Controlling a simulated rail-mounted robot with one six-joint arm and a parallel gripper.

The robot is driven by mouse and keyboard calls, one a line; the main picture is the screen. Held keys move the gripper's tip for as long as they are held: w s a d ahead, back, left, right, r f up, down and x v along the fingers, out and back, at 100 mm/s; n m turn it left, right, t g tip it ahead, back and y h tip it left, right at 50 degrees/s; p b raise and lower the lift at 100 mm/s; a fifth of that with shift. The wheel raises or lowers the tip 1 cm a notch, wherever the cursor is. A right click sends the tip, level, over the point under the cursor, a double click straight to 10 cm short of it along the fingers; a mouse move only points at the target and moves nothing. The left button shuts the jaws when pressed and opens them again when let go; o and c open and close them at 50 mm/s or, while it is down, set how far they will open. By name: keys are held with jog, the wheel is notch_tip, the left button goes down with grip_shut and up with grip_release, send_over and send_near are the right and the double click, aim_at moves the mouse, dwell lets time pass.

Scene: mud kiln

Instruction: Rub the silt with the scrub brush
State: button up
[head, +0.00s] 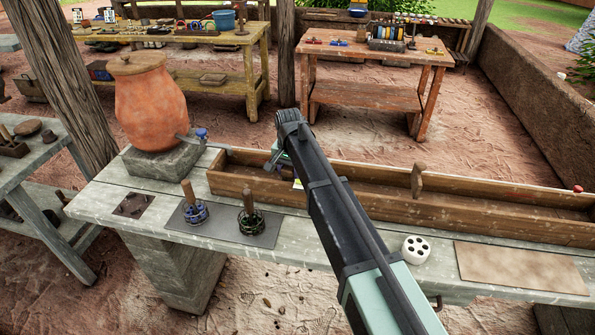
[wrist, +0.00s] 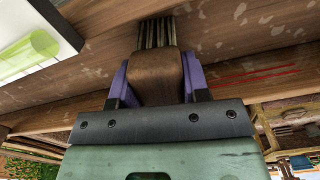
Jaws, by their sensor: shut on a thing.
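My gripper (wrist: 155,88) has its purple fingers shut on the brown wooden block of the scrub brush (wrist: 158,68) in the wrist view. The bristles point away from the gripper, toward a brown wooden surface. I cannot tell whether their tips touch it. In the head view my arm hides the brush and most of the gripper, which is at the long wooden trough (head: 235,187). Pale blotches (wrist: 225,38) mark the wood near the brush; I cannot tell whether they are the silt.
An upright wooden divider (head: 417,180) stands in the trough. A clay jar (head: 150,105) with a tap is at its left end. Two dark-wired tools with wooden handles (head: 249,222) stand on a grey mat. A white holed cylinder (head: 416,250) and a tan board (head: 520,268) lie at front right.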

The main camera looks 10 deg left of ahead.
jog(key=shift+w+a+f, duration=0.1)
jog(key=shift+a, duration=2.2)
jog(key=shift+w+a, duration=0.15)
jog(key=shift+a, duration=1.85)
notch_tip(320, 180, up, 6)
jog(key=p, duration=0.6)
jog(key=shift+d, duration=0.1)
notch_tip(320, 180, up, 3)
jog(key=p, duration=0.3)
